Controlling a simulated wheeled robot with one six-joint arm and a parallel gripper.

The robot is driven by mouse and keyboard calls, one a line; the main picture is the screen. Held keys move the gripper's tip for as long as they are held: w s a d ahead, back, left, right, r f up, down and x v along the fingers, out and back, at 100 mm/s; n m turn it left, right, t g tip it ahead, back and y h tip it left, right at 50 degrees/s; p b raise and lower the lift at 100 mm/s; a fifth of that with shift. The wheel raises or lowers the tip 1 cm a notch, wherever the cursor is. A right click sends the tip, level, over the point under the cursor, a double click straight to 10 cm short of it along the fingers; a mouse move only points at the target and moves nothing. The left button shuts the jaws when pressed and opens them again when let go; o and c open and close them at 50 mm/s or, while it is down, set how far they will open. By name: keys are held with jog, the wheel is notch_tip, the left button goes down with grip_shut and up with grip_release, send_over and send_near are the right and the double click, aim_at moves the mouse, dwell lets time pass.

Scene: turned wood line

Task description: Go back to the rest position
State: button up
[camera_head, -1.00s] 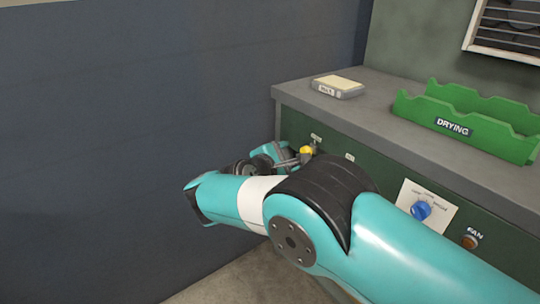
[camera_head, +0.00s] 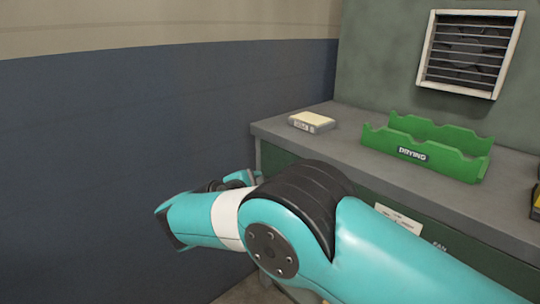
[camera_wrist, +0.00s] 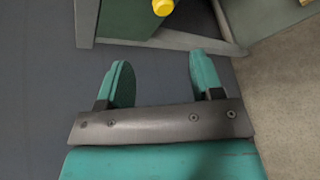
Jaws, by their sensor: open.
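My gripper (camera_wrist: 157,82) is open and empty in the wrist view, its two teal fingers apart with nothing between them. A yellow knob (camera_wrist: 163,7) shows beyond the fingertips at the top edge of that view, apart from them. In the head view my teal arm reaches across the front of the grey-topped bench (camera_head: 356,148), and its far end is mostly hidden behind my own arm links.
A small pale-topped block (camera_head: 311,122) lies near the bench's left end. A green tray (camera_head: 428,148) marked DRYING stands to its right. A vent (camera_head: 469,53) is on the wall behind. A dark blue wall (camera_head: 90,160) is close on the left.

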jog(key=s+d+r+m+g+y, duration=0.3)
jog(key=d+r, duration=0.2)
jog(key=d, duration=0.2)
jog(key=s+d+r+m+g+y, duration=0.2)
jog(key=s+d+r+m+g, duration=0.15)
jog(key=d, duration=0.25)
jog(key=s+d+r+m+g+y, duration=0.1)
jog(key=s+d+m+g+y, duration=0.15)
jog(key=s, duration=0.65)
jog(key=s+d+r+m+g+y, duration=0.1)
jog(key=s+d+r, duration=0.15)
jog(key=s, duration=0.75)
jog(key=s+d+r+m+g+y, duration=0.1)
jog(key=s+d+m+g+y, duration=0.15)
jog(key=s, duration=0.65)
notch_tip(320, 180, up, 15)
jog(key=p, duration=1.5)
jog(key=shift+s+d+h, duration=0.2)
jog(key=shift+s+h, duration=0.2)
jog(key=shift+t, duration=0.25)
jog(key=shift+c, duration=0.3)
